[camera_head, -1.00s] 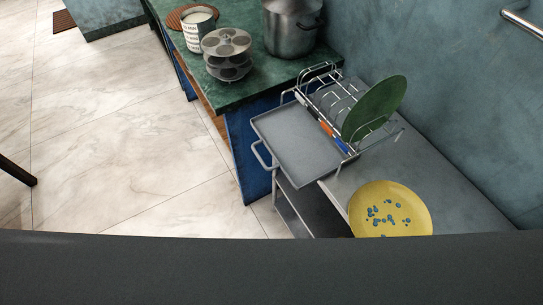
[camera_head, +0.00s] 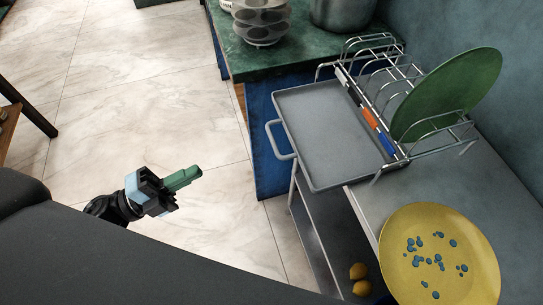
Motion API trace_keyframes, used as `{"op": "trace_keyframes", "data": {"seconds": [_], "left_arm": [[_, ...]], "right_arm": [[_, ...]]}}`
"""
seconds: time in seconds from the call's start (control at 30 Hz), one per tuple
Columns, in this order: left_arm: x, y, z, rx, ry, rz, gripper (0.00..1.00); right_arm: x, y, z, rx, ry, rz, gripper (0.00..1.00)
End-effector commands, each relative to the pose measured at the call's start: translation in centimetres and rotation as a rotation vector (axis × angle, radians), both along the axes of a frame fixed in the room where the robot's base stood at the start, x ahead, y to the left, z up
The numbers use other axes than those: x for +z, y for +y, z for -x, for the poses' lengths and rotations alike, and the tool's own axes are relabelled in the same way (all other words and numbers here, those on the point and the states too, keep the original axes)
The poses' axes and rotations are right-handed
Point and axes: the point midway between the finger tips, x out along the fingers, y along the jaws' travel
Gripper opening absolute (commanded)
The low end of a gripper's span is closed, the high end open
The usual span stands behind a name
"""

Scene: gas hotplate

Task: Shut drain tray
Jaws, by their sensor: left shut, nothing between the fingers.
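The grey drain tray (camera_head: 322,130) is pulled out to the left from under the wire dish rack (camera_head: 385,88), and its front part sticks out past the counter edge. Its handle (camera_head: 277,142) is on the tray's left end. My left gripper (camera_head: 190,176) is in the lower left of the head view, over the floor, left of the tray and apart from it. Its green fingers are together with nothing between them. My right gripper is not in view.
A yellow plate (camera_head: 440,255) lies on the grey counter. A green worktop (camera_head: 240,58) with pots stands behind.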

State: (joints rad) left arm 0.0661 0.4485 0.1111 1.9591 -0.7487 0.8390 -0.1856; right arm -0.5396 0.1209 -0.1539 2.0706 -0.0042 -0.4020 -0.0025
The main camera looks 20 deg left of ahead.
Motion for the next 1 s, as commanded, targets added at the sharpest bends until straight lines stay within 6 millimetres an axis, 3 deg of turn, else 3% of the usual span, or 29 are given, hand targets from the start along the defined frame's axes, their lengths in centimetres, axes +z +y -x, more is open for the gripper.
{"op": "trace_keyframes", "data": {"seconds": [0.1, 0.47, 1.0], "left_arm": [[0.0, -0.1, -0.1, -0.067, -0.077, -0.074, 0.00], [0.5, -0.7, -0.5, -0.091, -0.102, -0.094, 0.00], [2.4, -8.1, -5.5, -0.090, -0.102, -0.091, 0.00]], "right_arm": [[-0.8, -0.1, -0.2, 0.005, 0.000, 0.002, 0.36], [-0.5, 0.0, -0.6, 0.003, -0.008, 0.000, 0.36], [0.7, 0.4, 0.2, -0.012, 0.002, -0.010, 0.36]]}}
